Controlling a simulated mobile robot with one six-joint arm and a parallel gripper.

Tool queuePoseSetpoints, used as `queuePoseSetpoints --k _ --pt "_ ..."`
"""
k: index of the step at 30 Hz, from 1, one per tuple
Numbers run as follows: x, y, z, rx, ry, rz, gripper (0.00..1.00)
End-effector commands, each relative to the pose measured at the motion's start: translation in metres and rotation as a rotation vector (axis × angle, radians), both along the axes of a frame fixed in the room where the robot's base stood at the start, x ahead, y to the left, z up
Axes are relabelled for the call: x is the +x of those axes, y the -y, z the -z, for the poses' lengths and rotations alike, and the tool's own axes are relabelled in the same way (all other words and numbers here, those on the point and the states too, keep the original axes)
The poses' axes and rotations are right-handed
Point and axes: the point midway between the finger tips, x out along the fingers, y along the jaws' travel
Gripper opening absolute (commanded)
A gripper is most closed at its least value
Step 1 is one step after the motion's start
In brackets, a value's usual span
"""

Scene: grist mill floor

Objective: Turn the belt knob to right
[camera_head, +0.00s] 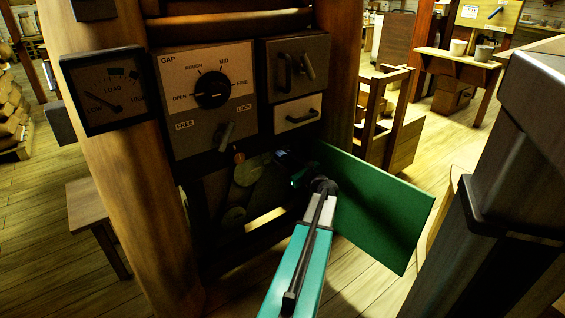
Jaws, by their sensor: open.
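No knob with a readable belt label shows. A dim opening below the control panel holds a round greyish-tan part (248,173) and a lower round part (233,216); I cannot tell whether either is the belt knob. The green door (375,205) of this opening stands swung out to the right. My gripper (284,161) is open, at the upper right of the opening beside the door's hinge side. Its fingers are dark and hard to make out, and I see nothing held between them. My teal arm hides part of the opening.
Above are a gap dial (212,88), a free/lock lever (225,134), a load gauge (104,92), a panel with two dark handles (296,68) and a drawer (297,112). Wooden posts flank the panel. A stool (88,200) stands left.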

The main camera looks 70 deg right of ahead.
Motion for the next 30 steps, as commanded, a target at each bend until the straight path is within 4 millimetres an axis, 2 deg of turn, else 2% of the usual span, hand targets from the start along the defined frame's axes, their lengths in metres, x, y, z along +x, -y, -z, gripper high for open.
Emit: queuePoseSetpoints --k 4,14,21,22,23,25,30 --pt "0.007 0.005 0.000 0.000 0.000 0.000 0.54" --pt "0.008 0.006 -0.001 0.000 0.000 0.001 0.54" --pt "0.008 0.005 0.000 0.000 0.000 0.001 0.14" --pt "0.008 0.005 0.000 0.000 0.000 0.001 0.13" --pt "0.008 -0.007 -0.001 0.000 0.000 0.000 0.13" --pt "0.008 0.000 0.000 0.001 0.000 -0.003 0.13" --pt "0.010 0.003 0.000 0.017 0.009 -0.006 0.13"
